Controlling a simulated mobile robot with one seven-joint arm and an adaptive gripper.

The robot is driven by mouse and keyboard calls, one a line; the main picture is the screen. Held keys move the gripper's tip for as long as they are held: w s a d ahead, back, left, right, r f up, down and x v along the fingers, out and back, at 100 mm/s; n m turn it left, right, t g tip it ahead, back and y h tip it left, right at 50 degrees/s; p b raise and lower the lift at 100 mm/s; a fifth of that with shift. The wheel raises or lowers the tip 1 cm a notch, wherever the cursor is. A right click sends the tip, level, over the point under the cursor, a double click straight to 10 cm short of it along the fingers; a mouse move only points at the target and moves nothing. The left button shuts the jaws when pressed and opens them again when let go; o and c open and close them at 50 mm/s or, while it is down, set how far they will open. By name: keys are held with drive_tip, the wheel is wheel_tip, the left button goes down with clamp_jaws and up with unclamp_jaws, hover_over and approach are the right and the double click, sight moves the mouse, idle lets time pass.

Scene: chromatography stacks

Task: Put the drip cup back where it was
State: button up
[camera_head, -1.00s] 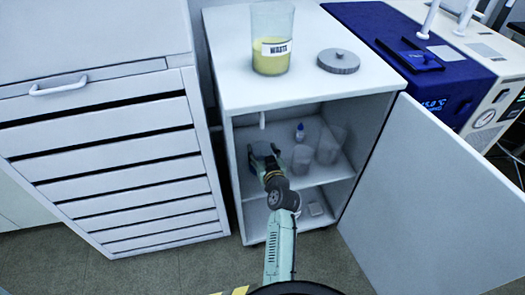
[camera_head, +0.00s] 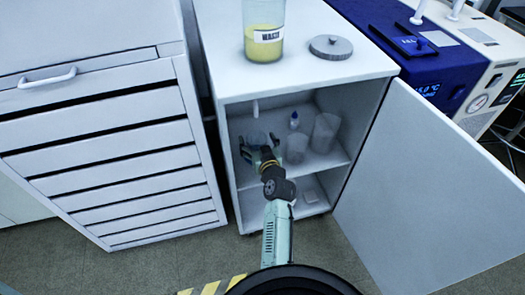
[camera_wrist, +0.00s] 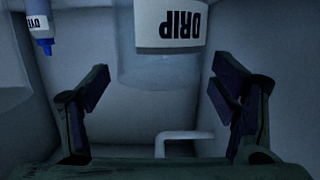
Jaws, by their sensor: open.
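The drip cup, a clear cup with a white DRIP label (camera_wrist: 168,25), shows upside down at the top of the wrist view. In the head view, the faint clear shape at my jaws, on the left of the cabinet's upper shelf, looks like this cup (camera_head: 257,137). My gripper (camera_head: 259,149) reaches into the cabinet. Its dark jaws (camera_wrist: 165,100) are wide apart in the wrist view, with the cup beyond and between them, no jaw visibly pressing on it. A white spout (camera_head: 256,106) hangs above; the white bent tube in the wrist view (camera_wrist: 185,138) seems to be it.
Right of my gripper stand two clear cups (camera_head: 297,148) (camera_head: 325,132) and a small blue-capped bottle (camera_head: 294,120); a DYE bottle shows in the wrist view (camera_wrist: 40,22). The open door (camera_head: 420,190) bounds the right. A WASTE beaker (camera_head: 264,36) and grey lid (camera_head: 331,47) are on top.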

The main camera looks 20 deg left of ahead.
drive_tip(key=b+v, duration=0.1)
drive_tip(key=v, duration=1)
drive_tip(key=shift+b, duration=0.35)
drive_tip(key=shift+s+d+f, duration=0.1)
drive_tip(key=shift+s+d, duration=0.05)
